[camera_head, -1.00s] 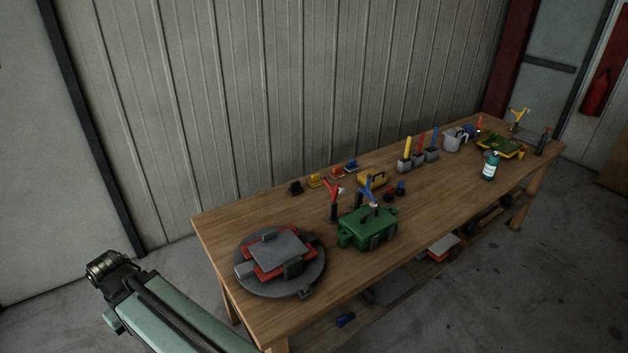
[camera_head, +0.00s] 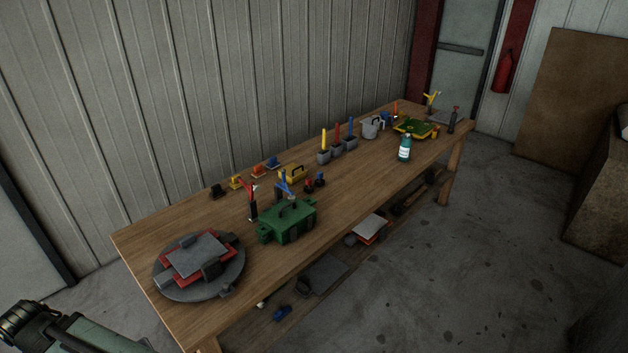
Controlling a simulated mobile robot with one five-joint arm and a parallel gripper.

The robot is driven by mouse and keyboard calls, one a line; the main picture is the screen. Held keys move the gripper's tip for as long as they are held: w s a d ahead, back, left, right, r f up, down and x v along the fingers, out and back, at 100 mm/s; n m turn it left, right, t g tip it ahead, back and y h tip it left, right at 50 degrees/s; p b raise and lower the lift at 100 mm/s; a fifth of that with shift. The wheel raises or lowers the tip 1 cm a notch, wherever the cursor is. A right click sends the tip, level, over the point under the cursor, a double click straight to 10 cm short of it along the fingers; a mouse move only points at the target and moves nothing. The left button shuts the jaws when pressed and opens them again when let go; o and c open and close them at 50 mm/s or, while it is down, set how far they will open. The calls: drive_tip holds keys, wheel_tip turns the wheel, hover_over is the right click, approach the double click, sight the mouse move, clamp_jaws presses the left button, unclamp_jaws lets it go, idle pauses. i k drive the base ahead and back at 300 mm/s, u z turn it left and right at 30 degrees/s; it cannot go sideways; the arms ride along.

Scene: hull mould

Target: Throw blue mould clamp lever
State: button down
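The blue clamp lever (camera_head: 283,182) stands upright on the bench near a green mould box (camera_head: 288,222), just behind it. Its foot is partly hidden by the box. A red clamp lever (camera_head: 251,200) stands just left of it. A yellow clamp lever (camera_head: 431,101) is at the far end of the bench. My arm shows at the lower left corner, well apart from the levers. My gripper's fingers are not in view.
The wooden bench (camera_head: 345,205) bears a round turntable (camera_head: 225,275) with a grey and red mould at the near end. Coloured tools in holders, a bottle (camera_head: 404,148) and a yellow-green tray (camera_head: 415,127) stand further along. Floor in front is clear.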

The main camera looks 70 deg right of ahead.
sight(284, 186)
drive_tip(key=k, duration=0.6)
drive_tip(key=z, duration=0.75)
drive_tip(key=i, duration=0.5)
drive_tip(key=u, duration=0.05)
